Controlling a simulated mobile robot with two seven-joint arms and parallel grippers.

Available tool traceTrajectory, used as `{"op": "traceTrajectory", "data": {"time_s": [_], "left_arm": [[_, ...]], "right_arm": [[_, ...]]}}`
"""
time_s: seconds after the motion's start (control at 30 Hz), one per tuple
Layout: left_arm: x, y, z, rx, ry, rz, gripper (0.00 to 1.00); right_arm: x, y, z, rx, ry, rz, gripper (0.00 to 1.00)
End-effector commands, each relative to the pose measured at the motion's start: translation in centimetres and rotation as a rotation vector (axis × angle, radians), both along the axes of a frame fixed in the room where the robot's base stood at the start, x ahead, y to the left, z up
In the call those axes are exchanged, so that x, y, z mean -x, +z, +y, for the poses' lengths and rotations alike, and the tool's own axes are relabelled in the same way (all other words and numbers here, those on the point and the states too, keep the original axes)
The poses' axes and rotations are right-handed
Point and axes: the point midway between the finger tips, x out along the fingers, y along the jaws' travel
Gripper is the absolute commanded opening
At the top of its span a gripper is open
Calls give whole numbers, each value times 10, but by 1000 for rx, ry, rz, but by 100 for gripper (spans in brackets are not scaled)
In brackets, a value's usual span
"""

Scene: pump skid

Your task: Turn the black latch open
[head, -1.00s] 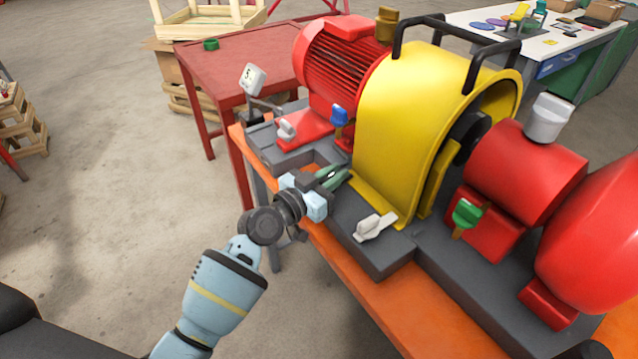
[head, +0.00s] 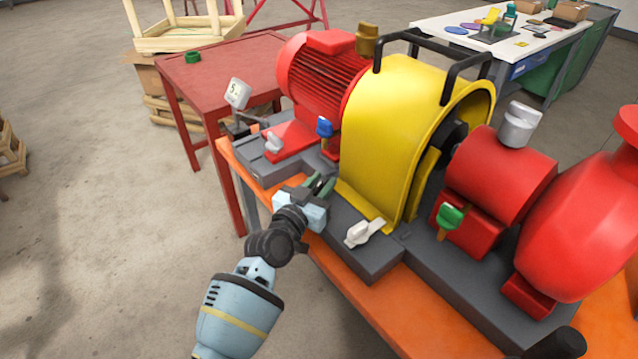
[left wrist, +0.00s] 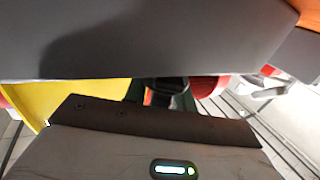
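My left gripper (head: 319,186) is at the front edge of the grey skid base (head: 375,262), left of the yellow guard's foot. Its green fingers are apart and point toward the skid. In the left wrist view the fingers (left wrist: 165,98) show on both sides of a small dark shape (left wrist: 165,85), which may be the black latch. I cannot tell whether they touch it. In the head view no black latch shows clearly; the gripper covers that spot.
Other handles are near: a white one (head: 363,233) to the right, a blue one (head: 325,127), a pale one (head: 273,142) and a green one (head: 450,216). The yellow guard (head: 385,140) rises behind the gripper. A gauge (head: 237,93) stands at the left. Open floor lies left.

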Motion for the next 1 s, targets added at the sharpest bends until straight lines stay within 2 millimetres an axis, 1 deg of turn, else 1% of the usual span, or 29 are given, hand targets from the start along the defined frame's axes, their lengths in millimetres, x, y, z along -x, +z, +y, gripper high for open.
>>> {"op": "traceTrajectory", "data": {"time_s": [0.03, 0.07, 0.33, 0.47, 0.57, 0.8, 1.0], "left_arm": [[0, 0, 0, 0, 0, 0, 33], [0, 0, 0, 0, 0, 0, 36], [0, 1, 0, 2, -1, -1, 36], [6, 1, 3, 0, -1, -1, 36], [17, 1, 8, 1, -1, -2, 36], [48, 1, 24, 0, -1, -1, 36], [66, 1, 33, 0, -1, -1, 36]], "right_arm": [[1, 0, 0, 0, 0, 1, 36], [1, 0, 0, 0, 0, 1, 36], [-1, 3, 0, -1, 0, -5, 36], [-2, 4, 0, -1, 0, -8, 36], [-3, 6, 0, -2, 0, -12, 36], [-6, 9, 0, -1, 0, -18, 36], [-5, 7, 0, 0, 0, -14, 36]]}}
